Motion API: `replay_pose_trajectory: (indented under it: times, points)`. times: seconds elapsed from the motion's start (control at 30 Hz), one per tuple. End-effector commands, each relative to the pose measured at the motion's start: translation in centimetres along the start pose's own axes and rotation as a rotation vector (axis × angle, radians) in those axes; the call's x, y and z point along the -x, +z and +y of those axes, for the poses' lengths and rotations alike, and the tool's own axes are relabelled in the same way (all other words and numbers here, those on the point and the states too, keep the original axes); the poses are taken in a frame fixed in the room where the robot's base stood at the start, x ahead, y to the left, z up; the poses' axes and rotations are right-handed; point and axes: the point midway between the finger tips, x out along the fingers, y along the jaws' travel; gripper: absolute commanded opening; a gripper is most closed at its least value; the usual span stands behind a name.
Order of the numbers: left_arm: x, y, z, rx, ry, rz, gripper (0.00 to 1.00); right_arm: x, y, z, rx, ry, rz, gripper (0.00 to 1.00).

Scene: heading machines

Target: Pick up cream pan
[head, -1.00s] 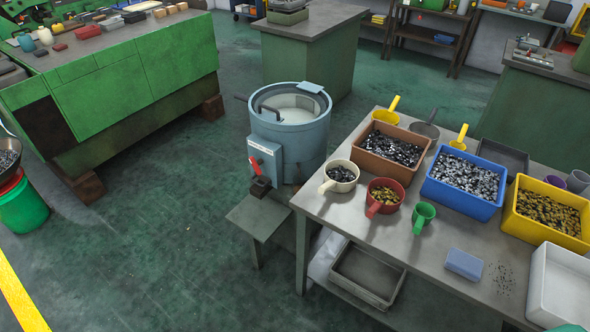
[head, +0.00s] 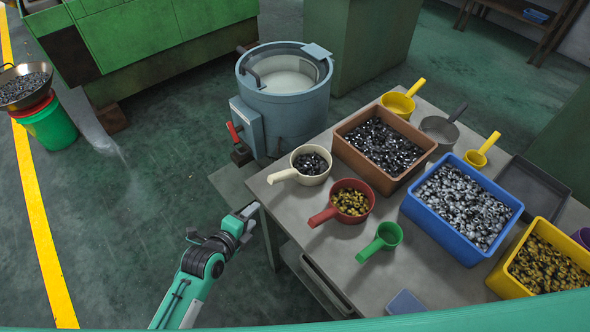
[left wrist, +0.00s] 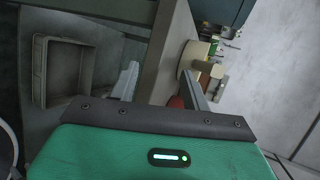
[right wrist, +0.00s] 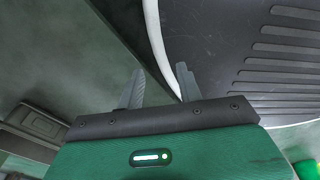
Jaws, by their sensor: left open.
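The cream pan (head: 311,165) stands upright on the grey table (head: 300,240) near its left edge. It holds dark metal parts, and its handle points left toward the edge. My left gripper (head: 248,212) is open and empty, just off the table's left edge, below and left of the cream pan's handle. In the left wrist view the cream pan (left wrist: 187,60) shows beyond the open fingers (left wrist: 160,70), with the table edge between them. My right gripper (right wrist: 160,68) shows only in the right wrist view, with its fingers apart and nothing between them.
A red pan (head: 350,200) and a green scoop (head: 380,242) stand close to the cream pan. A brown bin (head: 345,152) and a blue bin (head: 440,230) are to the right. A blue-grey drum machine (head: 290,115) stands behind.

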Motion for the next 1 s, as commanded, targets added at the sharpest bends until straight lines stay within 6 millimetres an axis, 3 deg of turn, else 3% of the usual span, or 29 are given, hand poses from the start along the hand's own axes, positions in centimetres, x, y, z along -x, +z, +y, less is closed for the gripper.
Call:
replay_pose_trajectory:
  times: [0.03, 0.1, 0.3, 0.47, 0.7, 1.0]
  points:
    - [0.7, -0.4, -2.3, -0.069, -0.042, 0.012, 0.48, -0.2, 0.0, -0.5, -0.001, -0.005, -0.001, 0.36]
    - [1.6, -0.9, -4.8, -0.155, -0.086, 0.023, 0.48, -0.3, -0.1, -1.0, -0.001, -0.011, 0.000, 0.36]
    - [2.6, -1.7, -8.1, -0.267, -0.146, 0.034, 0.48, -0.2, -0.5, -1.5, -0.002, -0.016, 0.008, 0.36]
    - [0.4, -1.8, -8.7, -0.270, -0.149, 0.034, 0.48, 0.2, -0.4, -0.8, -0.001, -0.009, 0.012, 0.36]
    - [-3.9, -2.0, -9.2, -0.270, -0.147, 0.034, 0.48, 0.3, 1.3, 0.1, 0.001, 0.001, -0.010, 0.36]
    - [-5.8, -2.0, -9.3, -0.271, -0.147, 0.034, 0.48, 0.5, 1.3, 0.2, 0.002, 0.002, -0.007, 0.36]
